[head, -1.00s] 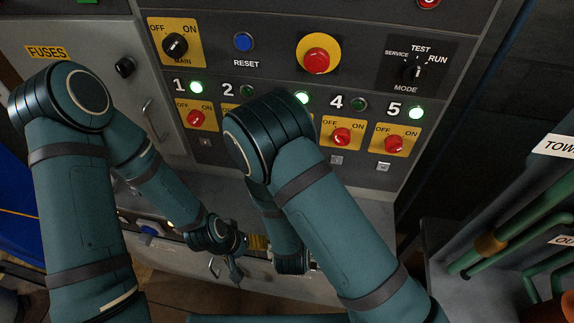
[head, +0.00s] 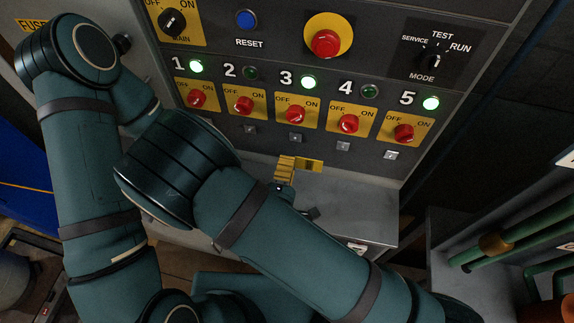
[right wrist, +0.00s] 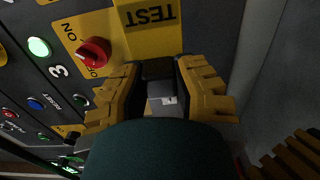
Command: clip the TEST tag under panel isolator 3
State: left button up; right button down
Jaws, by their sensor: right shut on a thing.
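Panel isolator 3 (head: 291,110) has a red knob on a yellow plate, with a lit green lamp above it. Its knob (right wrist: 95,51) also shows in the right wrist view. A small clip (head: 295,137) sits below its plate. My right gripper (head: 285,172) has yellow fingers and is shut on the yellow TEST tag (head: 310,165). In the head view the tag appears just below the clip row; I see no contact with the clip. In the right wrist view the tag (right wrist: 150,35) extends beyond the fingertips (right wrist: 160,82).
Neighbouring isolator 2 (head: 243,105) and isolator 4 (head: 348,123) have similar clips. A grey ledge (head: 350,205) projects below the panel. A rack with green pipes (head: 515,240) stands at the right. A small grey square between the fingers is unclear in the right wrist view.

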aim_at(295, 138)
pick_arm(q)
jog(key=shift+r, duration=0.15)
pick_arm(e)
jog(key=shift+w+d, duration=0.2)
jog(key=shift+w, duration=0.75)
jog(key=shift+w+d, duration=0.15)
jog(key=shift+w, duration=0.8)
jog(key=shift+w+d, duration=0.2)
jog(key=shift+w, duration=0.75)
jog(key=shift+w+d, duration=0.1)
jog(key=shift+w, duration=0.4)
jog(key=c, duration=0.8)
grip_release()
jog(key=shift+o, duration=0.2)
jog(key=shift+s+a, duration=0.25)
jog(key=shift+s, duration=1)
jog(key=shift+s+a, duration=0.2)
jog(key=shift+s, duration=1)
jog(key=shift+s+a, duration=0.25)
jog(key=shift+s, duration=1)
pick_arm(q)
jog(key=shift+s+f, duration=0.1)
jog(key=shift+f, duration=0.1)
